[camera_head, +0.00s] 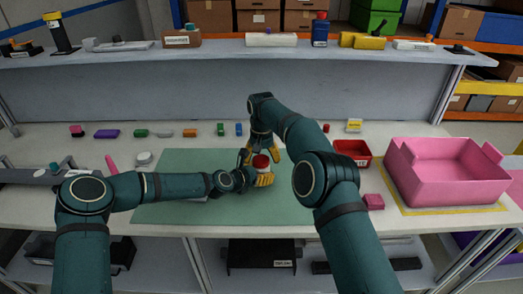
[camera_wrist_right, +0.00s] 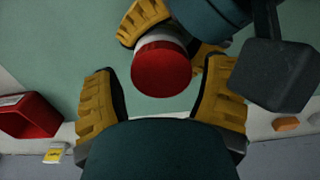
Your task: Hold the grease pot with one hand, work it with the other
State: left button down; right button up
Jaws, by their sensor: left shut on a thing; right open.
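The grease pot is a small white pot with a red lid (camera_head: 261,162), over the green mat (camera_head: 185,205) in the middle of the table. In the right wrist view the lid (camera_wrist_right: 165,70) faces the camera. My left gripper (camera_head: 258,178) comes in from the left and is shut on the pot, with yellow fingers around its white body. My right gripper (camera_head: 262,155) points down from above, its yellow fingers apart. In its wrist view the right gripper (camera_wrist_right: 162,108) is open, with the lid between and just beyond its fingertips, apparently untouched. The pot's underside is hidden.
A red bin (camera_head: 352,154) stands right of the mat, beside a large pink crate (camera_head: 447,180) and a small pink block (camera_head: 374,202). Several small coloured blocks line the table's back. A shelf (camera_head: 225,52) with boxes and bottles spans behind. The mat's front is clear.

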jog(key=shift+f, duration=0.3)
jog(key=c, duration=1.1)
jog(key=o, duration=1.3)
jog(key=shift+r, duration=0.1)
